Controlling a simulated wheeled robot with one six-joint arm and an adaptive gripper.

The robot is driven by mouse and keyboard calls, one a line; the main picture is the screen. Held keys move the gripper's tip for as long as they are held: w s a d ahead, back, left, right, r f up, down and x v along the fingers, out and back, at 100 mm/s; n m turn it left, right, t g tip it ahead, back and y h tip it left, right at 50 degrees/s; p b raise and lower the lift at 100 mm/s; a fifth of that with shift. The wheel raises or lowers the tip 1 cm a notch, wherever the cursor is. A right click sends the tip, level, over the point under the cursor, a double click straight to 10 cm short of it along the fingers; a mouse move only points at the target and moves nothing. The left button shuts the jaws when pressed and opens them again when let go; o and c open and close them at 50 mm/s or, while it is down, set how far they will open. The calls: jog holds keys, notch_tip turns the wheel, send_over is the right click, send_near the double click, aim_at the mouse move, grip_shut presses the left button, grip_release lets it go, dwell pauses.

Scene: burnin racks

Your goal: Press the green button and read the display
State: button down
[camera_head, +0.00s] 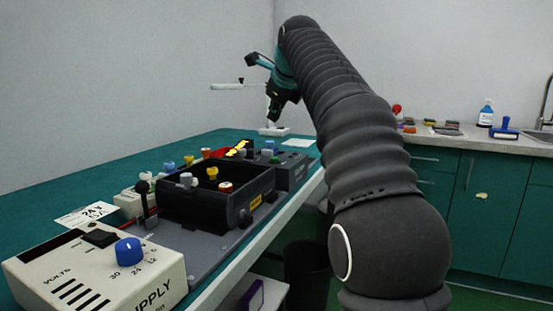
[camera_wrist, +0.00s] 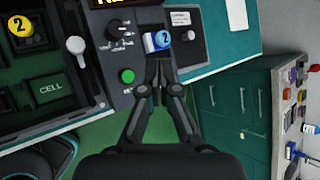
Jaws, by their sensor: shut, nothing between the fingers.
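The green button (camera_wrist: 126,75) is a round cap on the dark grey panel (camera_wrist: 118,98) in the wrist view, left of my fingertips and apart from them. The display (camera_wrist: 114,3) shows at the top edge of the wrist view with amber characters, cut off by the frame and not fully readable.
Black knobs (camera_wrist: 115,42) stand above the button, and a light-capped lever (camera_wrist: 77,52) to its left. A black tray (camera_head: 200,207) with coloured pieces and a supply box (camera_head: 90,280) with a blue knob (camera_head: 129,251) sit on the bench. Green cabinets (camera_head: 470,190) stand right.

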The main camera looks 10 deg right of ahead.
aim_at(275, 158)
jog(key=shift+f+b, duration=1.9)
jog(key=shift+f, duration=2.1)
jog(key=shift+f, duration=0.1)
jog(key=shift+f, duration=0.3)
jog(key=shift+f+b, duration=0.35)
jog(key=shift+f, duration=0.15)
jog(key=shift+r, duration=0.1)
jog(key=shift+r+p, duration=0.8)
jog(key=shift+p, duration=0.25)
notch_tip(275, 158, up, 3)
jog(key=p, duration=0.3)
jog(key=shift+r+b, duration=0.3)
jog(key=shift+r, duration=0.7)
